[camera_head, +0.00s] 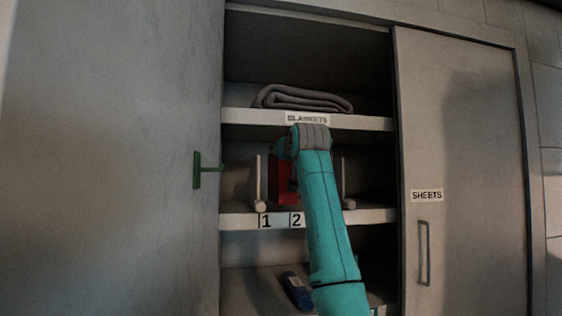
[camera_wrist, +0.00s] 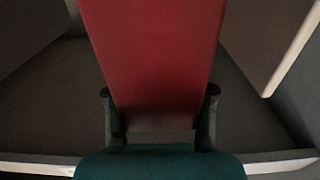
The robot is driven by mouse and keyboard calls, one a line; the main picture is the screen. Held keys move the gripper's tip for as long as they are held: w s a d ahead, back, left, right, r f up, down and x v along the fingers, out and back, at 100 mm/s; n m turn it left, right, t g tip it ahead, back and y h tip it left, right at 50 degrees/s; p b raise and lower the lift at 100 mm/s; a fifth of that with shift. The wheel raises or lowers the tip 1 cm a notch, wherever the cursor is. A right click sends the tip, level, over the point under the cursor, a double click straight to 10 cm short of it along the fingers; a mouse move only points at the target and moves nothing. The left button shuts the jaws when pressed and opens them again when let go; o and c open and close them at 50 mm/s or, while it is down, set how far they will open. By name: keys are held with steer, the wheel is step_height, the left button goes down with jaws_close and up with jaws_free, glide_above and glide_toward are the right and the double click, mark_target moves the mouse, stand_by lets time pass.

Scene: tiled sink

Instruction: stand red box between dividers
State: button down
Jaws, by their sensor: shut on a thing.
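The red box (camera_head: 283,181) is on the middle shelf of the cupboard, partly hidden behind my teal arm in the head view. In the wrist view the red box (camera_wrist: 152,55) looks upright and fills the middle. My gripper (camera_wrist: 160,108) is shut on it, one finger at each side of its near end. A divider (camera_head: 258,183) stands left of the box and another divider (camera_head: 345,182) stands to the right, behind my arm. Pale divider panels also show at the wrist view's right edge (camera_wrist: 292,48). I cannot tell whether the box's bottom touches the shelf.
The middle shelf's edge (camera_head: 238,221) carries labels 1 and 2; my arm covers more of it. A folded grey blanket (camera_head: 305,99) lies on the shelf above. A blue item (camera_head: 297,290) lies below. A sliding door (camera_head: 460,150) closes the right side. A green hook (camera_head: 198,170) sticks out at left.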

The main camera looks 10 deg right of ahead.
steer(key=shift+w, duration=1.75)
steer(key=shift+w+f, duration=0.1)
steer(key=shift+w, duration=0.1)
steer(key=shift+s+f, duration=0.1)
steer(key=shift+f, duration=0.55)
steer(key=shift+c, duration=1.5)
jaws_free()
steer(key=shift+f, duration=0.15)
steer(key=s, duration=1.2)
